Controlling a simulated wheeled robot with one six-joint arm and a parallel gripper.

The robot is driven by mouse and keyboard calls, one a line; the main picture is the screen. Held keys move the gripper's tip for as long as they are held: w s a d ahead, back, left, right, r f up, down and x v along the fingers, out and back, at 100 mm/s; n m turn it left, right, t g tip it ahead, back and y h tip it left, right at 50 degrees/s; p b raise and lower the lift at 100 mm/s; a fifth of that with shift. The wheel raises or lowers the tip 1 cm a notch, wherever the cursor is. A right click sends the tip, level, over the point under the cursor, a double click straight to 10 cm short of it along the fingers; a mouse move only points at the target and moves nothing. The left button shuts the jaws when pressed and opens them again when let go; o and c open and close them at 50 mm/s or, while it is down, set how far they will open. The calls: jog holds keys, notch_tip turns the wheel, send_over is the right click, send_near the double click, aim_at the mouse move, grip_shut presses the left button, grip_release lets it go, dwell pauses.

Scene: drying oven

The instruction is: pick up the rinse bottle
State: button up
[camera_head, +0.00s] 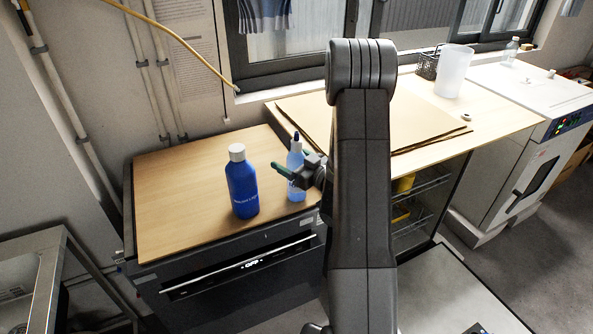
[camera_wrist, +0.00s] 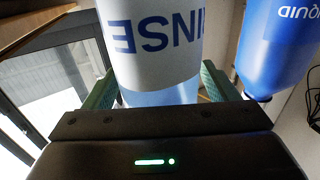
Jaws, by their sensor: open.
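The rinse bottle (camera_head: 296,168) is pale blue and translucent with a dark cap, and stands upright on the wooden top beside the blue bottle. My gripper (camera_head: 296,177) is at this bottle, and part of it is hidden behind my arm. In the wrist view the rinse bottle (camera_wrist: 155,45) shows white with blue "INSE" lettering, upside down in the picture. It lies between the two green fingers of my open gripper (camera_wrist: 157,90). I cannot tell whether either finger touches it.
A blue bottle with a white cap (camera_head: 243,182) stands close to the left of the rinse bottle; it fills the right of the wrist view (camera_wrist: 280,45). Flat brown boards (camera_head: 305,112) lie behind. A white pitcher (camera_head: 453,72) and dark basket (camera_head: 428,66) stand far right.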

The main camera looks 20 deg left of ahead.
jog(key=c, duration=1.3)
